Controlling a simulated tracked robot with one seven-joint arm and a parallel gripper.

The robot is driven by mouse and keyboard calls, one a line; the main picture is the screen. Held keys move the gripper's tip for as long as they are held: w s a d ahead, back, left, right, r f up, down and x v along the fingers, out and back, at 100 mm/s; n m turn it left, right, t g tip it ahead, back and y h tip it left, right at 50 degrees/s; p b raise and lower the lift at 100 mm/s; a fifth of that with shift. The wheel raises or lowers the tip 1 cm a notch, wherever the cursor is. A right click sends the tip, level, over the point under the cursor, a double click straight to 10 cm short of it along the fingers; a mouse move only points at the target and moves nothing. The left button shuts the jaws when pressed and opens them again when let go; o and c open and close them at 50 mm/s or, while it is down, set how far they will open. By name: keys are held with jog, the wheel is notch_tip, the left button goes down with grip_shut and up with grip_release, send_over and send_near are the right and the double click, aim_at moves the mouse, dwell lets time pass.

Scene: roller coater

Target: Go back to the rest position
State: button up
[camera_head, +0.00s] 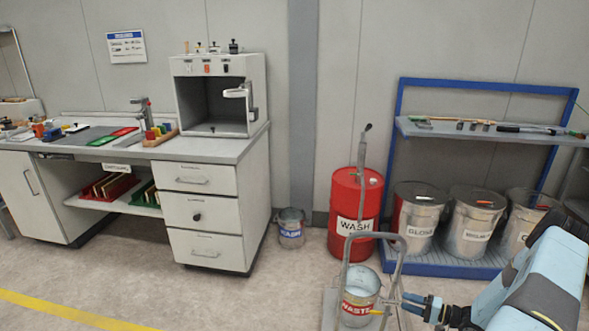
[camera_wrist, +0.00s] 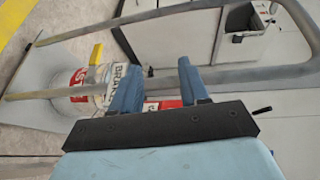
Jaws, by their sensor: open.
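My gripper (camera_head: 405,303) is at the lower right of the head view, beside a grey tubular frame (camera_head: 401,258) that stands around a waste bucket. In the wrist view, my gripper (camera_wrist: 157,78) has its two blue fingers spread apart with no object clamped between them. A tube of the frame (camera_wrist: 230,77) crosses the picture at the fingertips. I cannot tell whether the fingers touch it. The bucket (camera_head: 360,297), with a red and white "WASTE" label, stands on a low grey platform (camera_head: 329,305). The bucket also shows behind the tubes in the wrist view (camera_wrist: 88,87).
A red "WASH" drum (camera_head: 343,190) stands behind the bucket. A blue rack (camera_head: 398,110) with several labelled metal bins is at the right. A bench with drawers (camera_head: 202,213) and a white cabinet (camera_head: 188,90) are at the left.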

jog(key=s+a+r+n+g+h, duration=0.1)
jog(key=a+r+n+g+h, duration=0.2)
jog(key=r, duration=1)
jog(key=s+a+r+n+g+h, duration=0.1)
jog(key=a+r+g, duration=0.3)
jog(key=r, duration=0.9)
jog(key=s+a+r+n+g+h, duration=0.1)
jog(key=a+r+n+g+h, duration=0.3)
jog(key=r, duration=1)
jog(key=s+a+r+t+h, duration=0.3)
jog(key=s+a+r, duration=0.1)
jog(key=s+r, duration=0.7)
jog(key=s+a+r+m+t+h, duration=0.1)
jog(key=s+a+r+t, duration=0.3)
jog(key=s+r, duration=0.6)
jog(key=s+h, duration=0.1)
jog(key=s, duration=0.4)
jog(key=shift+s+r+h, duration=0.15)
jog(key=shift+r+h, duration=0.25)
